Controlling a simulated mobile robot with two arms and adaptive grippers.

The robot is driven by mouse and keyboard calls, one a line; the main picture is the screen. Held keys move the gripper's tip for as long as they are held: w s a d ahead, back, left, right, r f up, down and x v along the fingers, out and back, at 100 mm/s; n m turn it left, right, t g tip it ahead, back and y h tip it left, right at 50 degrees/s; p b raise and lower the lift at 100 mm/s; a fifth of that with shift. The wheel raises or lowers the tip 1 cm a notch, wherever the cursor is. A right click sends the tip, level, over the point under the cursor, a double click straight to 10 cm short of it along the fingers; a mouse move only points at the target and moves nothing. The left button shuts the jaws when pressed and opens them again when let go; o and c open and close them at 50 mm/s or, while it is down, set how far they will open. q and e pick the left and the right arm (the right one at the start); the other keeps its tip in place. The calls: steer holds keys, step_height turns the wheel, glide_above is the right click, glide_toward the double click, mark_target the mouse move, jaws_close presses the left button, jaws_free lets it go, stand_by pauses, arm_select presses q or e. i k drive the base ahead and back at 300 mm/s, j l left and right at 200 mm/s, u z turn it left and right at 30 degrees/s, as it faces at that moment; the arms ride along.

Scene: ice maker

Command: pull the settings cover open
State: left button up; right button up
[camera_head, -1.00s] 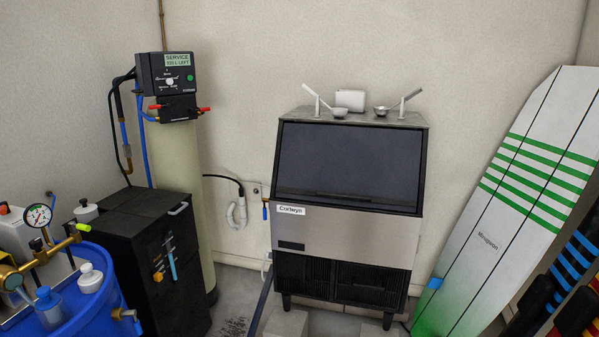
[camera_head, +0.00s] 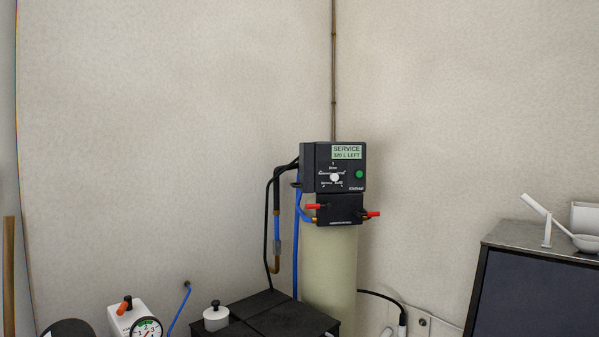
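A black control head (camera_head: 333,167) sits on top of a tall cream tank (camera_head: 330,262) near the room corner. Its front has a green display reading "SERVICE" and "320 L LEFT", a white knob and a green button. I cannot tell from this view which part is the settings cover. A black valve block with two red handles sits below the head. Neither of my grippers shows in the view.
A black cabinet (camera_head: 270,312) with a white-lidded pot stands in front of the tank. A dark-fronted ice maker (camera_head: 540,295) is at the right, with scoops on top. A gauge (camera_head: 146,328) is at lower left. Hoses hang left of the tank.

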mark_target(306, 185)
steer(key=i+l+z, duration=0.2)
steer(key=i+z, duration=0.75)
steer(key=i, duration=0.25)
